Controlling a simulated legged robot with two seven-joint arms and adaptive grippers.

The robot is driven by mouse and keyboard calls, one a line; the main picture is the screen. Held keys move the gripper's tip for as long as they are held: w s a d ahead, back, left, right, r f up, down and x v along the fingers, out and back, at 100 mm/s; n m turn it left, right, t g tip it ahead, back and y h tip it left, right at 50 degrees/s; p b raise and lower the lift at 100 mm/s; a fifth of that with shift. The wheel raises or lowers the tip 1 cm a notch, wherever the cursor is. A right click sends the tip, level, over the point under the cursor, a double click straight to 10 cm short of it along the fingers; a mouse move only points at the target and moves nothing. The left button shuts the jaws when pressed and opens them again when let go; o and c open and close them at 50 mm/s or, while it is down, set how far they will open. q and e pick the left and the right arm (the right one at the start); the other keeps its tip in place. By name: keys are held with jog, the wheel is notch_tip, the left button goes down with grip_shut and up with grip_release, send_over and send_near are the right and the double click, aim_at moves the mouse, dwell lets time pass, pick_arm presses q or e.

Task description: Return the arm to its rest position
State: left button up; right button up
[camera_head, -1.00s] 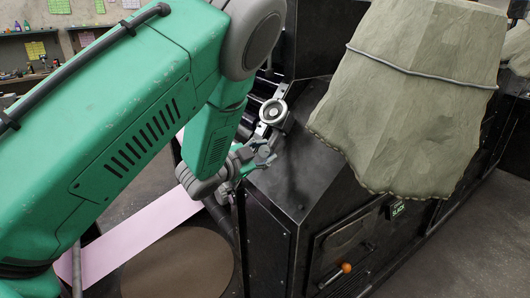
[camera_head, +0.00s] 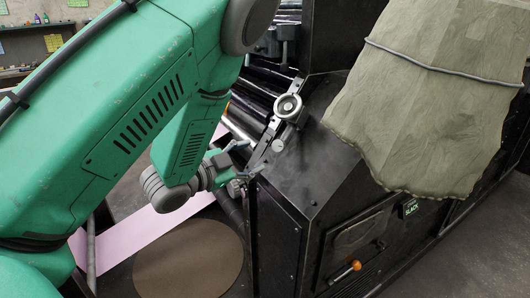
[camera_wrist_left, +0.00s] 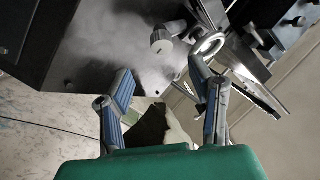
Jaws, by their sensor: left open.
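My green left arm (camera_head: 110,120) reaches in from the left in the head view. Its left gripper (camera_head: 252,160) is beside the sloped dark top of the machine (camera_head: 330,150), below a round metal knob (camera_head: 288,107). In the left wrist view the two fingers of the gripper (camera_wrist_left: 162,95) are spread apart with nothing between them. The machine's dark panel (camera_wrist_left: 100,45) and a knob (camera_wrist_left: 162,42) lie beyond the fingertips. My right arm and gripper are not in view.
A pink sheet (camera_head: 140,238) runs under my arm beside a brown round disc (camera_head: 188,262). Dark rollers (camera_head: 255,95) lie behind the gripper. A grey-green cloth cover (camera_head: 425,95) hangs at the right. An orange-tipped handle (camera_head: 356,265) sticks out of the machine's front.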

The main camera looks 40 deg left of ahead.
pick_arm(q)
jog(key=shift+s+a+r, duration=0.1)
jog(key=shift+s, duration=0.65)
jog(key=s+d+f+n+g+y, duration=0.1)
jog(key=s+d+f+n+g, duration=0.2)
jog(key=f, duration=0.7)
jog(key=s+f+n+g+y, duration=0.2)
jog(key=s+f+g, duration=0.25)
jog(key=f, duration=0.65)
jog(key=s+d+f+n+g, duration=0.1)
jog(key=s+d+f+g, duration=0.1)
jog(key=s, duration=0.4)
jog(key=s+d+f+n+g, duration=0.1)
jog(key=s+d+f+g, duration=0.2)
jog(key=s+f, duration=0.2)
jog(key=s+d+f+n+g, duration=0.2)
jog(key=s+f+g, duration=0.1)
jog(key=s, duration=0.5)
jog(key=shift+s+d+f+h, duration=0.3)
jog(key=shift+s+d+f, duration=0.1)
jog(key=shift+f, duration=0.2)
